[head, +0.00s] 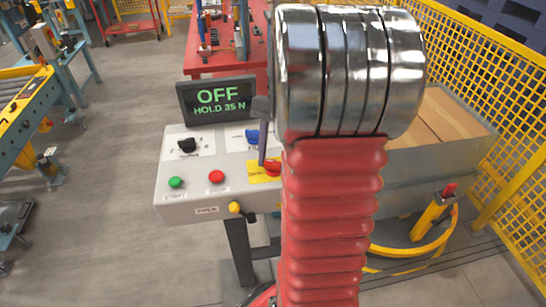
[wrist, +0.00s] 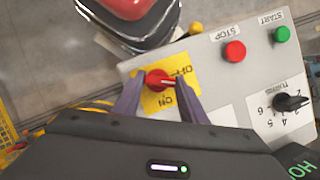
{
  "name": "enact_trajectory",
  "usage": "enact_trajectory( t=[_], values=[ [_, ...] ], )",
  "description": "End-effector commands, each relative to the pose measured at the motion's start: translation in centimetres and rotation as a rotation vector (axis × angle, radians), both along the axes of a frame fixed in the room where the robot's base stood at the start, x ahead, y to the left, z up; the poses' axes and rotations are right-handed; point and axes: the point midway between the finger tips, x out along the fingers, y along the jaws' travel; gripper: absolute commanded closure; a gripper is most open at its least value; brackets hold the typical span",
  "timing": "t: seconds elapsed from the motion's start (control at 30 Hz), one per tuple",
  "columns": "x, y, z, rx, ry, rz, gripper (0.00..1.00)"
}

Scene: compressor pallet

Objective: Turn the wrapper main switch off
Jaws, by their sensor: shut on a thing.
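The wrapper main switch is a red rotary handle (wrist: 156,78) on a yellow plate (wrist: 152,100) marked OFF and ON, upside down in the wrist view. My gripper (wrist: 161,82) has one finger on each side of the handle and is shut on it. The handle's pale pointer lies to the right, near the OFF lettering. In the head view, the red handle (head: 271,167) shows beside my gripper's dark finger (head: 262,135), partly hidden by my arm. A black display (head: 218,99) behind the panel reads "OFF HOLD 35 N" in green.
The grey panel (head: 193,200) also carries a green button (head: 175,182), a red stop button (head: 216,176), a black knob (head: 187,145) and a blue knob (head: 252,136). A yellow knob (head: 234,207) sits at its front edge. Yellow fencing (head: 500,80) stands right; open floor lies left.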

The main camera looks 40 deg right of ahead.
Motion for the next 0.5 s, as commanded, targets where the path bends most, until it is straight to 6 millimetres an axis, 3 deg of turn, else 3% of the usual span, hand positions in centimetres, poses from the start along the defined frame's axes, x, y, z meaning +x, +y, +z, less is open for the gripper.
enact_trajectory(
  t=[0.5],
  values=[
    [0.66,0.26,0.14,-0.007,-0.012,0.417,0.84]
  ],
)
